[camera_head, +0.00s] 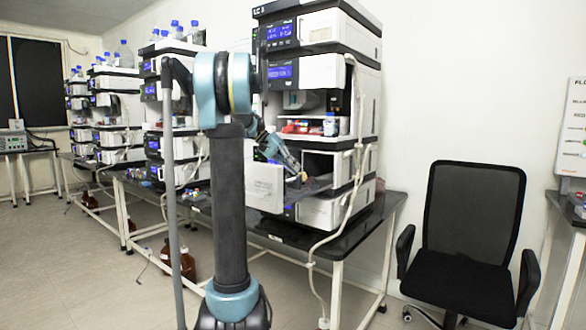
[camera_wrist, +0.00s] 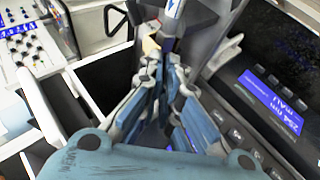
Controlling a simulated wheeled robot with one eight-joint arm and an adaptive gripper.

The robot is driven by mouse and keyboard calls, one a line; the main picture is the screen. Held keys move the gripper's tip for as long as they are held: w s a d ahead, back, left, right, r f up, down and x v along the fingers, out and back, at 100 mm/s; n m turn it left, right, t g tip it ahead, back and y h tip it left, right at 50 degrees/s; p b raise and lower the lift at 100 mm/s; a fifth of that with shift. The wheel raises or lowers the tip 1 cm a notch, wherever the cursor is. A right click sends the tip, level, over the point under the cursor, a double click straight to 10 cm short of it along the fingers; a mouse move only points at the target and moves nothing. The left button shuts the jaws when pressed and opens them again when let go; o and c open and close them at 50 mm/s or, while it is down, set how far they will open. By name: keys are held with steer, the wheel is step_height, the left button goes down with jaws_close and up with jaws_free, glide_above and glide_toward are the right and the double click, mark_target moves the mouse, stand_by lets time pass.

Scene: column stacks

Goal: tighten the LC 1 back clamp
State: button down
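My gripper (camera_head: 297,170) reaches into the open column bay of the nearest instrument stack (camera_head: 330,75), whose top label begins with "LC"; its number is hard to read. In the wrist view my gripper's fingers (camera_wrist: 163,78) converge, with their tips close together. A grey upright column (camera_wrist: 173,28) with a white band stands right at the tips. A small tan piece (camera_wrist: 151,47) lies against the left fingertip; it may be part of the back clamp. The fingertips hide the contact, so I cannot tell whether they grip anything.
A white open door panel (camera_head: 258,186) stands left of my gripper. A module with a lit blue display (camera_wrist: 272,100) lies close on the right in the wrist view. A dark bench (camera_head: 350,228) carries the stack. A black chair (camera_head: 470,240) stands to the right.

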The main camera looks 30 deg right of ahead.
steer(key=shift+w+a+f, duration=0.1)
steer(key=shift+w+f, duration=0.05)
steer(key=c, duration=1.8)
jaws_free()
steer(key=shift+w, duration=0.1)
steer(key=shift+g, duration=0.3)
steer(key=v, duration=1.2)
steer(key=shift+a+f, duration=0.15)
